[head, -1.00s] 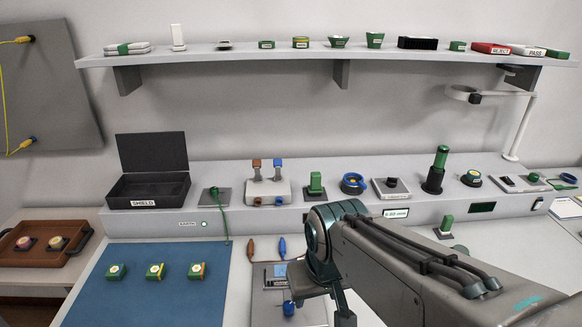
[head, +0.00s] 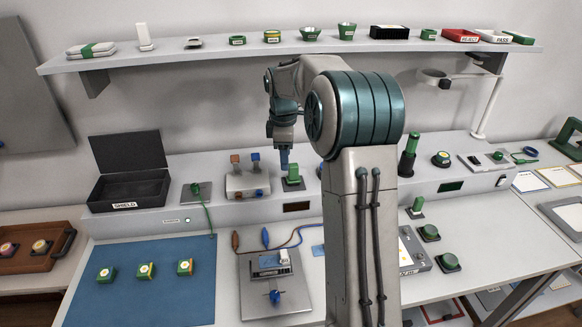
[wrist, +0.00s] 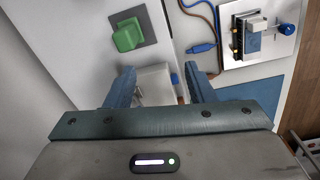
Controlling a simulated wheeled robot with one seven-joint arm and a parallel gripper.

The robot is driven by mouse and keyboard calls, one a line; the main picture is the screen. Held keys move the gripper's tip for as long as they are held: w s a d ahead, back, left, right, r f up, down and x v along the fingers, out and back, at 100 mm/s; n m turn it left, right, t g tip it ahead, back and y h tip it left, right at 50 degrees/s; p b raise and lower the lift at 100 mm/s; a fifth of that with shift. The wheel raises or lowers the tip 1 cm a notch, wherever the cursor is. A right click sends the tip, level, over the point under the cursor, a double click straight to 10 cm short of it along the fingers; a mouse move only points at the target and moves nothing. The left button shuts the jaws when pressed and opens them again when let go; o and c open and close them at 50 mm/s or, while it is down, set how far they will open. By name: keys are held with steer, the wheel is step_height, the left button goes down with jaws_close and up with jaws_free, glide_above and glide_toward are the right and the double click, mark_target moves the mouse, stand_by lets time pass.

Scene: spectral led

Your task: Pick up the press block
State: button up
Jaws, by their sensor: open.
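A green block (head: 293,173) stands upright on a dark square plate on the raised ledge, and it looks like the press block, though no label confirms this. The wrist view shows it from above as a green block (wrist: 127,36) on a grey plate, beyond the left fingertip and apart from it. My gripper (head: 284,160) points down just left of the block in the head view. Its blue fingers (wrist: 160,74) are spread and empty in the wrist view.
A white fixture with brown and blue clamps (head: 248,184) stands left of the block, close to my gripper. A meter on a grey plate (head: 270,262) lies in front, with cables. My arm hides part of the ledge. The blue mat (head: 150,300) has clear space.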

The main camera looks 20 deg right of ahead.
mark_target(293, 165)
steer(key=w+d, duration=0.1)
steer(key=w+d+f+n, duration=0.1)
steer(key=w+d+n+p, duration=0.1)
steer(key=w, duration=0.1)
steer(key=shift+d+f, duration=0.1)
steer(key=shift+f, duration=0.25)
steer(key=shift+w+d+f, duration=0.15)
steer(key=shift+f, duration=0.05)
steer(key=f, duration=0.2)
steer(key=f+p, duration=0.1)
steer(key=f, duration=0.2)
steer(key=f+p, duration=0.1)
steer(key=f, duration=0.1)
steer(key=shift+d+f, duration=0.25)
jaws_close()
